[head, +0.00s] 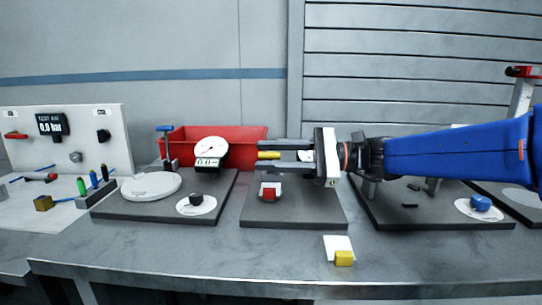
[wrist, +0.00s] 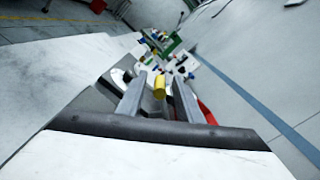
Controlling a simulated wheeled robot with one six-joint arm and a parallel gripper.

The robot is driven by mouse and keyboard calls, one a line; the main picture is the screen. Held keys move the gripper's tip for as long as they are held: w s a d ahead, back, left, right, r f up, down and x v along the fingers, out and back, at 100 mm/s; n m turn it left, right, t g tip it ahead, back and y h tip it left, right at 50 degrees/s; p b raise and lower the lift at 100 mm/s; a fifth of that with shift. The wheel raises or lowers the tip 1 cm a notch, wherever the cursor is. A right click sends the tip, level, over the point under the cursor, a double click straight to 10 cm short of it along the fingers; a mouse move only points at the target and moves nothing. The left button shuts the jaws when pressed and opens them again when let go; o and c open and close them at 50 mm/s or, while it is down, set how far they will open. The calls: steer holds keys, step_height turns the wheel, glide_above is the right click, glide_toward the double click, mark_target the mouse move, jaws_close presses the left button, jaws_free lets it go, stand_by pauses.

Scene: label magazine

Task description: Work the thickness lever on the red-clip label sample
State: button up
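The red clip (head: 269,194) sits on a small white label sample on the dark middle base plate (head: 310,214). A yellow cylindrical grip (head: 268,155), apparently the lever's handle, is above and behind the clip. My gripper (head: 263,155) reaches in from the right, with one finger above and one below the yellow grip. In the wrist view the yellow grip (wrist: 159,87) lies between the two fingers (wrist: 157,97), with gaps on both sides. The gripper is open. The lever's arm and the rest of its mechanism are hidden or too small to tell.
A dial gauge (head: 210,150) and a black clip (head: 196,198) are at the left station, before a red bin (head: 245,133). A yellow clip (head: 344,258) with a white label lies at the bench front. A blue clip (head: 480,202) is on the right plate.

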steer(key=d, duration=1.7)
steer(key=shift+s+d, duration=0.25)
steer(key=shift+s, duration=0.05)
